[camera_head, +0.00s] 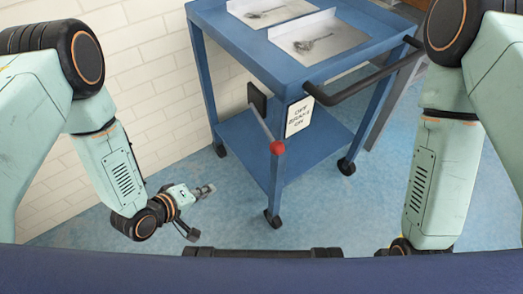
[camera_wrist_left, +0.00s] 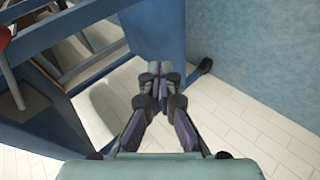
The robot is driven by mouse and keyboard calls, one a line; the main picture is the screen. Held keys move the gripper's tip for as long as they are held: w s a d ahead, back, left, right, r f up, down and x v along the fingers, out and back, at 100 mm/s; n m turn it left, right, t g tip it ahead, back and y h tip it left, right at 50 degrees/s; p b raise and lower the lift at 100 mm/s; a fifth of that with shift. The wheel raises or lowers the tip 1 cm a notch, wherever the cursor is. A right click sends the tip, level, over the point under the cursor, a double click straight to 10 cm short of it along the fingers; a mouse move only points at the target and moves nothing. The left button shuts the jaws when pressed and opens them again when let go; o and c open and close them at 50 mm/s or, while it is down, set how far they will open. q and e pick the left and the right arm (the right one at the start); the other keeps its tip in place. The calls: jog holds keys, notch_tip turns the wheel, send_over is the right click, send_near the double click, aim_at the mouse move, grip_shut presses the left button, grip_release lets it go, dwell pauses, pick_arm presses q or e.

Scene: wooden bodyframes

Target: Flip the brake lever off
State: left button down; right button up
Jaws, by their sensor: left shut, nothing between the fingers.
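The brake lever (camera_head: 264,128) is a thin grey rod with a red ball knob (camera_head: 277,147) at its end. It angles down from a dark mount on the side of the blue cart (camera_head: 240,48). My left gripper (camera_head: 208,190) is low over the floor, left of the cart and apart from the lever. In the left wrist view its fingers (camera_wrist_left: 160,75) are together and empty; the red knob (camera_wrist_left: 4,36) shows at the top left edge. My right gripper is hidden; only the arm's lower end shows at the bottom right.
A white sign (camera_head: 299,117) with lettering hangs on the cart beside the lever. A black push handle (camera_head: 363,75) juts from the right side. The cart stands on black casters (camera_head: 273,218). A white brick wall (camera_head: 140,60) is at left; blue floor (camera_head: 330,215) is clear in front.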

aim_at(266, 129)
pick_arm(q)
jog(key=w+d+r+n+h+b, duration=0.3)
jog(key=w+r+h, duration=0.3)
jog(key=h, duration=0.5)
jog(key=shift+d+r+n+h, duration=0.2)
jog(key=shift+d+n+h, duration=0.1)
jog(key=shift+w, duration=0.15)
jog(key=w+d+r+b, duration=0.1)
jog(key=d+r+b, duration=0.1)
jog(key=d, duration=0.9)
jog(key=shift+r, duration=0.6)
